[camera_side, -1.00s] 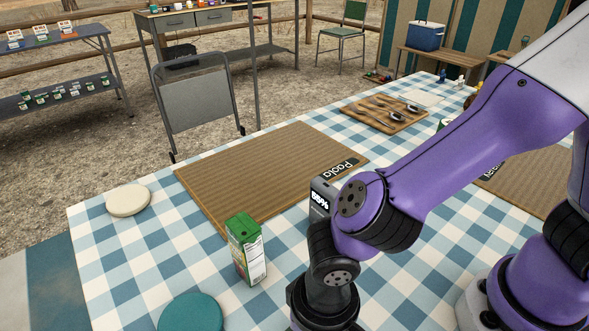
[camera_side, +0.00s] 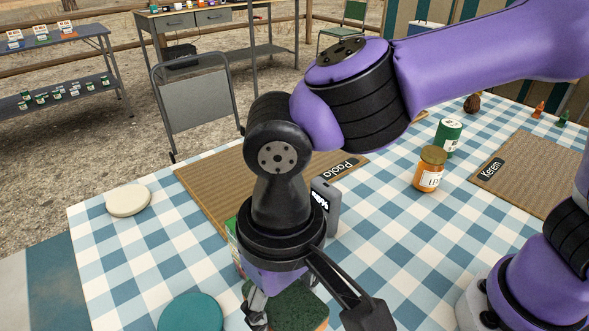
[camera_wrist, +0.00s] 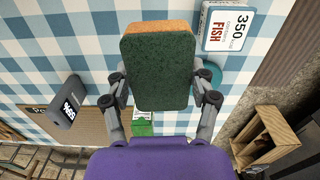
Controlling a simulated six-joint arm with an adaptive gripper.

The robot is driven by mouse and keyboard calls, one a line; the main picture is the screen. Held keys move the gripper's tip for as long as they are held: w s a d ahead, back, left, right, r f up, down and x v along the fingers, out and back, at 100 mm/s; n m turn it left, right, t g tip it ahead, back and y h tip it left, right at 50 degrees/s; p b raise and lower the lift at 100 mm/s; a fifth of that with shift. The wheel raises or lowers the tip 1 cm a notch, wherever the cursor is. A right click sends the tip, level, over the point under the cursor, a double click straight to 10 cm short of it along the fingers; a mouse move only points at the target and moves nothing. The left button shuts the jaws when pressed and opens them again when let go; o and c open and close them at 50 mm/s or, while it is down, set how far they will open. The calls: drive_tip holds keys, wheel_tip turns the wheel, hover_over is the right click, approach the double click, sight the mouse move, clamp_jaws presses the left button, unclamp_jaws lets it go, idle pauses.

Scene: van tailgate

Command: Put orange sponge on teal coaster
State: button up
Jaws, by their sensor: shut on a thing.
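The orange sponge has a dark green scouring face. It is at the bottom of the side view (camera_side: 292,306) and fills the middle of the wrist view (camera_wrist: 158,68), with an orange strip at its far edge. My gripper (camera_wrist: 160,88) is shut on it, one finger on each side; the gripper also shows in the side view (camera_side: 305,308). The sponge appears held above the cloth. The teal coaster (camera_side: 190,314) lies left of the sponge in the side view, its lower part cut off. In the wrist view the coaster (camera_wrist: 213,72) is partly hidden behind the sponge and a finger.
A green carton (camera_side: 237,243) stands behind my gripper, mostly hidden. A grey percent-display device (camera_side: 328,203) stands close by. A cream disc (camera_side: 129,200) lies left. A fish box (camera_wrist: 228,28) is near the sponge.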

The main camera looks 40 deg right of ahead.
hover_over(218, 325)
drive_tip(key=shift+m, duration=0.3)
wheel_tip(218, 325, down, 9)
drive_tip(key=shift+r, duration=0.1)
drive_tip(key=o, duration=0.7)
